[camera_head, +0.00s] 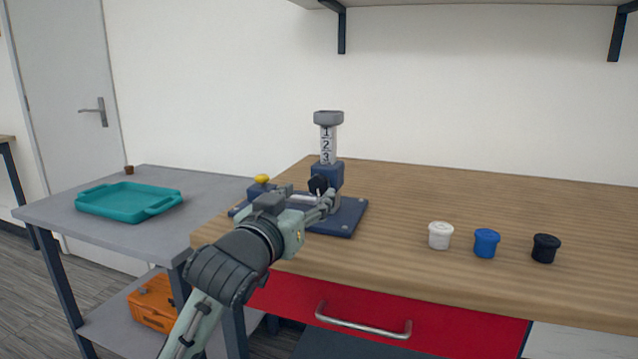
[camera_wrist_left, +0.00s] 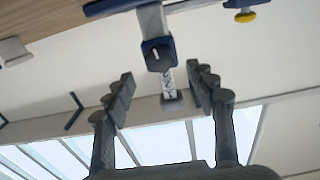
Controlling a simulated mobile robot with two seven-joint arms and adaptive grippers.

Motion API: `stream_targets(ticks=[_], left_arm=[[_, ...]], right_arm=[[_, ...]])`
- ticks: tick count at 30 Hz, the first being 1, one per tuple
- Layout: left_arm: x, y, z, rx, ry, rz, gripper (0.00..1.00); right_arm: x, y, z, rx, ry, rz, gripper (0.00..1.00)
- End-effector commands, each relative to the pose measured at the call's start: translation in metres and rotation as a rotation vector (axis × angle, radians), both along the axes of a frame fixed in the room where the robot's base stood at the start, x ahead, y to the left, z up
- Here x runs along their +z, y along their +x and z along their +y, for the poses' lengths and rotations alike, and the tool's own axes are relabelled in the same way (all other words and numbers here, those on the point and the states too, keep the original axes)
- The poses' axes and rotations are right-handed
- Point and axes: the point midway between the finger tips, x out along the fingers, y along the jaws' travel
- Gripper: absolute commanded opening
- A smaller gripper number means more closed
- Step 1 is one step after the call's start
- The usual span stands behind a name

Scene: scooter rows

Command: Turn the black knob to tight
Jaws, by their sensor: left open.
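The black knob (camera_head: 318,184) is on the front of a dark blue block low on a dispenser column (camera_head: 328,146) marked 1, 2, 3. In the left wrist view, which is upside down, the black knob (camera_wrist_left: 155,55) shows a pale pointer mark; any label for tight is too small to read. My left gripper (camera_head: 327,199) is in front of the knob and partly overlaps the device's lower part. In its wrist view the left gripper (camera_wrist_left: 160,85) has its fingers spread, with nothing between them; the knob appears beyond the tips. My right gripper is out of view.
The device stands on a dark blue base plate (camera_head: 350,214) with a yellow button (camera_head: 262,179) at its left. White (camera_head: 440,235), blue (camera_head: 486,243) and black (camera_head: 545,248) jars stand right on the wooden bench. A teal tray (camera_head: 128,200) lies on the grey table.

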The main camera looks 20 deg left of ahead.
Motion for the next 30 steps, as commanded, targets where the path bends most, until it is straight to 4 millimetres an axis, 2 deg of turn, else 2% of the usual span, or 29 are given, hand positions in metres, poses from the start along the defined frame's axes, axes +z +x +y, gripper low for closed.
stream_targets(ticks=[3,9,20,30], left_arm=[[0.001,0.021,-0.001,0.000,0.000,0.001,0.56],[0.000,0.046,-0.002,0.000,0.000,0.001,0.56],[0.000,0.054,-0.002,-0.001,0.000,0.000,0.56],[0.000,0.053,-0.002,0.000,0.000,0.001,0.17]], right_arm=[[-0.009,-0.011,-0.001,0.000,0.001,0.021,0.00],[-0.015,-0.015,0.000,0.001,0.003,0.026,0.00],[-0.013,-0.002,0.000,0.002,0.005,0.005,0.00],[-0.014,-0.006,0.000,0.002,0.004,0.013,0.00]])
